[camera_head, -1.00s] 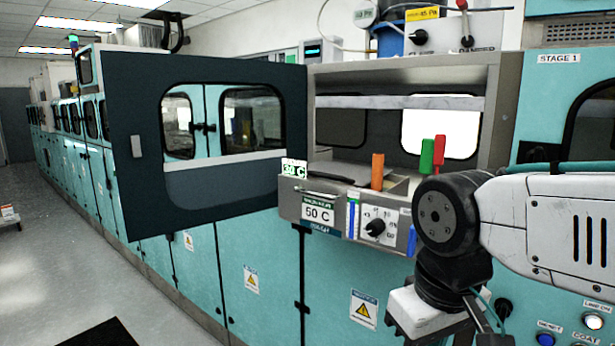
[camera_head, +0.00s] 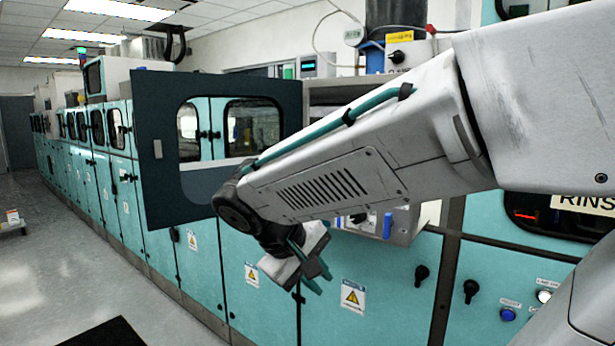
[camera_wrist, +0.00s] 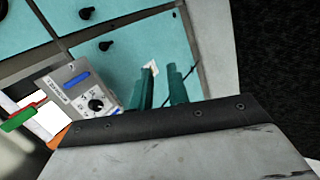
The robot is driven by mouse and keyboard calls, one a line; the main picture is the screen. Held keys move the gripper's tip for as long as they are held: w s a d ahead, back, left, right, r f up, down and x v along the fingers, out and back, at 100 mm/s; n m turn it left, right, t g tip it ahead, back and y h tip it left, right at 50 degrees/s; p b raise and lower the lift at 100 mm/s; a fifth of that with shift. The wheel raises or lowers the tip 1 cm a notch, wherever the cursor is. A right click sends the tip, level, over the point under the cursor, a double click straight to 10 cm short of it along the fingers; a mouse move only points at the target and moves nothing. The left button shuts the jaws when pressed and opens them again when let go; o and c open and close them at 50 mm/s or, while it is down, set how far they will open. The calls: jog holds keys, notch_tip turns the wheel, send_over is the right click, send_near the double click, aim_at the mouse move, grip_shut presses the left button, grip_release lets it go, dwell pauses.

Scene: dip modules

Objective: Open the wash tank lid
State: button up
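I cannot make out the wash tank lid in either view now; my arm covers the tank opening in the head view. The tank's control box (camera_head: 402,222) sticks out of the teal machine front, partly behind my arm. In the wrist view the box (camera_wrist: 82,92) shows a black dial and a blue bar, left of my fingers. My gripper (camera_head: 318,272) points down in front of the lower teal panels, left of and below the box. In the wrist view its two green fingers (camera_wrist: 161,82) stand apart with nothing held between them.
A dark-framed windowed door (camera_head: 158,112) stands swung open left of the tank. Red and green handles (camera_wrist: 25,112) show at the wrist view's left edge. Black latches (camera_head: 421,273) stick out of the lower panels. The grey floor (camera_head: 70,260) at left is mostly clear.

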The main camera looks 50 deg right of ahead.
jog(key=w+d+r+t+h, duration=0.1)
jog(key=w+d+r+h, duration=0.2)
jog(key=w+d, duration=0.4)
jog(key=w+d+r+n+h, duration=0.1)
jog(key=w+d+r+h, duration=0.3)
jog(key=d, duration=0.5)
jog(key=w+d+r+n+t+h, duration=0.1)
jog(key=w+d+r+h, duration=0.2)
jog(key=w+d+h, duration=0.3)
jog(key=shift+w+d+r+t, duration=0.1)
jog(key=shift+w+d, duration=0.25)
jog(key=shift+w, duration=0.4)
jog(key=shift+w+d+r+t, duration=0.1)
jog(key=shift+w+d, duration=0.25)
jog(key=shift+w, duration=0.4)
jog(key=shift+w+d+r+t, duration=0.1)
jog(key=shift+w+d, duration=0.25)
jog(key=shift+w, duration=0.4)
jog(key=shift+w+d+r, duration=0.1)
jog(key=shift+d+r, duration=0.05)
jog(key=shift+d, duration=0.65)
grip_shut()
